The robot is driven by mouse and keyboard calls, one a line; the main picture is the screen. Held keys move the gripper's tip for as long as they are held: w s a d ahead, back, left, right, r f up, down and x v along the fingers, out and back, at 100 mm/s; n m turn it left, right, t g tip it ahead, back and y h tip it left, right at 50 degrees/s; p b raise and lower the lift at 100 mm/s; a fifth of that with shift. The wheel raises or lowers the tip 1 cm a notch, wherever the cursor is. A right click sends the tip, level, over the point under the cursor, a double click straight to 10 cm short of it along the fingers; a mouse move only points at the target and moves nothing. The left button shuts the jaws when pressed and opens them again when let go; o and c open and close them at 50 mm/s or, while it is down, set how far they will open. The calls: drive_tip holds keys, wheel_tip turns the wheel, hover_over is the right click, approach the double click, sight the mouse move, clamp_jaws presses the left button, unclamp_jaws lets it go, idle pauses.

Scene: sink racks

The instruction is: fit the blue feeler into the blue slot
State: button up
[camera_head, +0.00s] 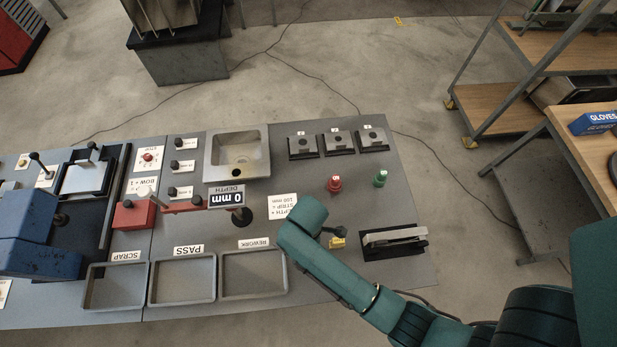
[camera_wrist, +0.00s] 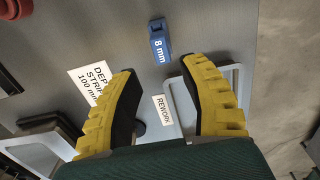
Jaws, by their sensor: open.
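The blue feeler (camera_wrist: 159,42), marked "8 mm", shows in the wrist view on the grey bench, just beyond and between my fingertips. My gripper (camera_wrist: 160,66) is open, its yellow fingers with black pads spread apart and nothing between them. In the head view my gripper (camera_head: 337,242) is mostly hidden under my teal arm, and I cannot make out the blue feeler there. Three dark-based metal blocks (camera_head: 337,141) with small labels stand in a row at the bench's far right. I cannot tell which, if any, has the blue slot.
A red piece (camera_head: 334,183) and a green piece (camera_head: 380,178) stand near the blocks. A "0 mm" depth display (camera_head: 227,196) stands mid-bench. The rework tray (camera_head: 253,294) lies at the front edge. A black-based metal fixture (camera_head: 393,242) sits right of my gripper.

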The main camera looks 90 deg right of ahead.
wheel_tip(320, 180, up, 2)
drive_tip(key=shift+r, duration=0.25)
idle(0.5)
drive_tip(key=w+a+r+n+t+h+p, duration=0.1)
drive_tip(key=w+a+r+n+t, duration=0.1)
drive_tip(key=w+r, duration=0.6)
drive_tip(key=w+a+r+n+t+p, duration=0.1)
drive_tip(key=w+a+r+n+t, duration=0.1)
drive_tip(key=w+r, duration=0.65)
drive_tip(key=w+a+r+t, duration=0.3)
drive_tip(key=w+r, duration=0.3)
drive_tip(key=r, duration=0.1)
drive_tip(key=w+a+r+t, duration=0.3)
drive_tip(key=w+r, duration=0.3)
drive_tip(key=r, duration=0.2)
drive_tip(key=a+r+m+t+p, duration=0.1)
drive_tip(key=a+r+t, duration=0.25)
drive_tip(key=r, duration=0.65)
drive_tip(key=a+r+t+p, duration=0.1)
drive_tip(key=a+r+t, duration=0.25)
drive_tip(key=r, duration=0.55)
drive_tip(key=s+r+m+t, duration=0.4)
drive_tip(key=s+r+t, duration=0.1)
drive_tip(key=r, duration=0.6)
drive_tip(key=shift+d+r+m+y+b, duration=0.15)
drive_tip(key=shift+d+m+y+b, duration=0.15)
